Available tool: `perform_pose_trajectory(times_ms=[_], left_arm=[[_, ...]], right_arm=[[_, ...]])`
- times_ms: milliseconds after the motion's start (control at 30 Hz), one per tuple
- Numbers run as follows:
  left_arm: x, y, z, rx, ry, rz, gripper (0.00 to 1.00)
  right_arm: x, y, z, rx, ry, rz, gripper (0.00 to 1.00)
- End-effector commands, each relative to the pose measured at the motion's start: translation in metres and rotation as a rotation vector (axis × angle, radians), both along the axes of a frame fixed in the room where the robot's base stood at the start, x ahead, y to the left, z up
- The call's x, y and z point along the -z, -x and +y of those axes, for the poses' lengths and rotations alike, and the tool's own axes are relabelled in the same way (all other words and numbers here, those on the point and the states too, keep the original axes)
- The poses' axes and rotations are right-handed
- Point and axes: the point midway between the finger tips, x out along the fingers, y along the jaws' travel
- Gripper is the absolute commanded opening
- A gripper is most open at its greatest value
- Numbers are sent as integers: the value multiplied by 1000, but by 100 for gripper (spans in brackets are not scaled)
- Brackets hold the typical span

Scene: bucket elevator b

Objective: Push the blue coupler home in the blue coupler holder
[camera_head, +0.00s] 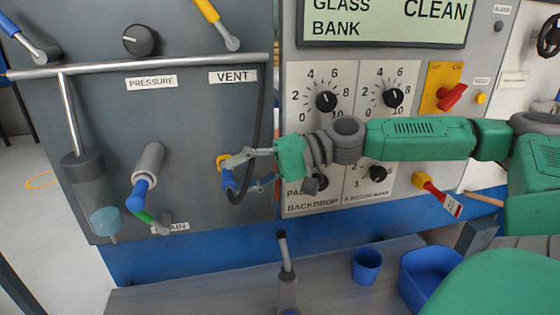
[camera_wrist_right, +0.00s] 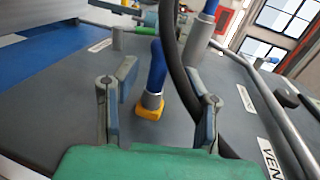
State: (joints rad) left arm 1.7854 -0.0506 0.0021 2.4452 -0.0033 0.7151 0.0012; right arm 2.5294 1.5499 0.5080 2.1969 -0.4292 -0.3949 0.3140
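The blue coupler (camera_head: 228,181) is at the panel below the VENT label, by a yellow part (camera_head: 222,162). In the right wrist view the blue coupler (camera_wrist_right: 158,68) stands out from a grey collar and a yellow base (camera_wrist_right: 149,112) on the panel. I cannot tell which part is the holder or how deep the coupler sits. My right gripper (camera_head: 238,174) is open at the coupler. In the wrist view its fingers (camera_wrist_right: 160,80) are apart on either side, with visible gaps to the coupler. My left gripper is not in view.
A black hose (camera_head: 261,110) hangs in a loop down the panel and crosses close to the right finger in the wrist view (camera_wrist_right: 180,75). A grey cylinder with a blue elbow (camera_head: 138,194) stands to the left. A silver rail (camera_head: 180,64) runs above. Blue cups (camera_head: 366,268) stand below.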

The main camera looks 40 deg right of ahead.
Motion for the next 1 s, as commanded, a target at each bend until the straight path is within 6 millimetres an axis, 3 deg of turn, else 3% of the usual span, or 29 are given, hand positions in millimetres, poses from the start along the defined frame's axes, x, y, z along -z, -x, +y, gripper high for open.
perform_pose_trajectory(times_ms=[600, 1000], left_arm=[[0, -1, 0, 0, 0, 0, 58], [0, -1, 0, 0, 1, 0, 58]], right_arm=[[-18, 45, -77, 4, -2, 5, 38], [-21, 51, -86, 1, -1, 4, 38]])
